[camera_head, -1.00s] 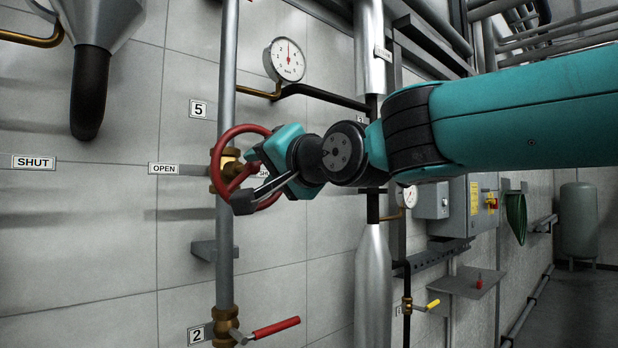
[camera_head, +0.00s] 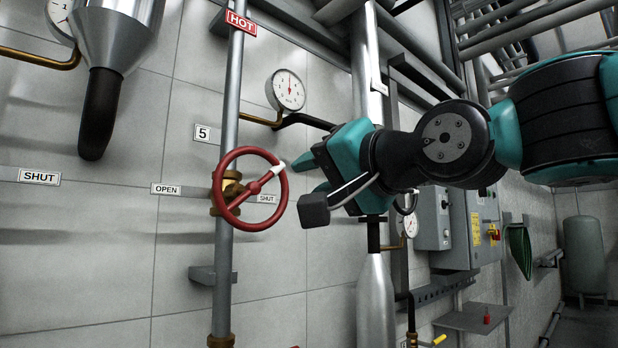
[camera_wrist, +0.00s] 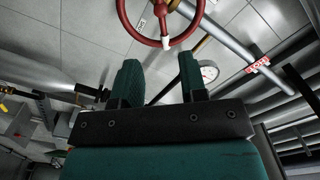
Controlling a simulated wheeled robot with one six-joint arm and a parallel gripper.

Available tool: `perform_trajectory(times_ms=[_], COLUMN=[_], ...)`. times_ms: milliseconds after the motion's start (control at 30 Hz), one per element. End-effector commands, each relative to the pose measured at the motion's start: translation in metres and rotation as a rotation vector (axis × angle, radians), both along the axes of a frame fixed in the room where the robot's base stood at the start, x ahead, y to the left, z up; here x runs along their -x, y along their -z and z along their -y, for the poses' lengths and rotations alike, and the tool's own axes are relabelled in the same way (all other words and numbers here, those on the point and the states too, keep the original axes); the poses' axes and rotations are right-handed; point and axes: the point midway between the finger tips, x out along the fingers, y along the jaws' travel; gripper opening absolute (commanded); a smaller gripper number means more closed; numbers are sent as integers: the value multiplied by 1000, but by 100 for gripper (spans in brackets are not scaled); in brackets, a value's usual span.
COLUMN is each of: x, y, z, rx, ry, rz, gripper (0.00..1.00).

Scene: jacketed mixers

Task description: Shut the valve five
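Valve five is a red handwheel (camera_head: 240,222) on a brass body (camera_head: 218,192) on a vertical grey pipe, below the "5" plate (camera_head: 202,133). Its white rim mark (camera_head: 278,167) sits at the upper right, a little above the SHUT label (camera_head: 267,199); the OPEN label (camera_head: 166,189) is left of the pipe. My gripper (camera_head: 312,187) is just right of the wheel, apart from it. In the wrist view my gripper (camera_wrist: 160,78) has its fingers spread with nothing between them. The wheel's rim (camera_wrist: 143,38) and white mark (camera_wrist: 166,43) show beyond them, partly cut off.
A dial gauge (camera_head: 287,89) on a brass and black pipe is above right of the wheel. A silver vertical pipe (camera_head: 375,300) stands behind my gripper. A grey bracket (camera_head: 203,274) is below the wheel. A larger SHUT sign (camera_head: 39,176) is at far left.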

Motion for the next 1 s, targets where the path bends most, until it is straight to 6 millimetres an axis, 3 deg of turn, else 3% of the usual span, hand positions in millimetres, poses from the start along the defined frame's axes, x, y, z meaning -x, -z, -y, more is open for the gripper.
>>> perform_trajectory(times_ms=[233,400,567,767,1000], x=[-24,-26,-23,-34,-65], y=[2,1,0,-1,-3], z=[15,36,44,25,-20], rx=[56,27,-3,-7,-5], ry=[-132,-237,-285,-297,-298], rz=[-11,-11,-4,-4,-5], gripper=[39,39,39,39,39])
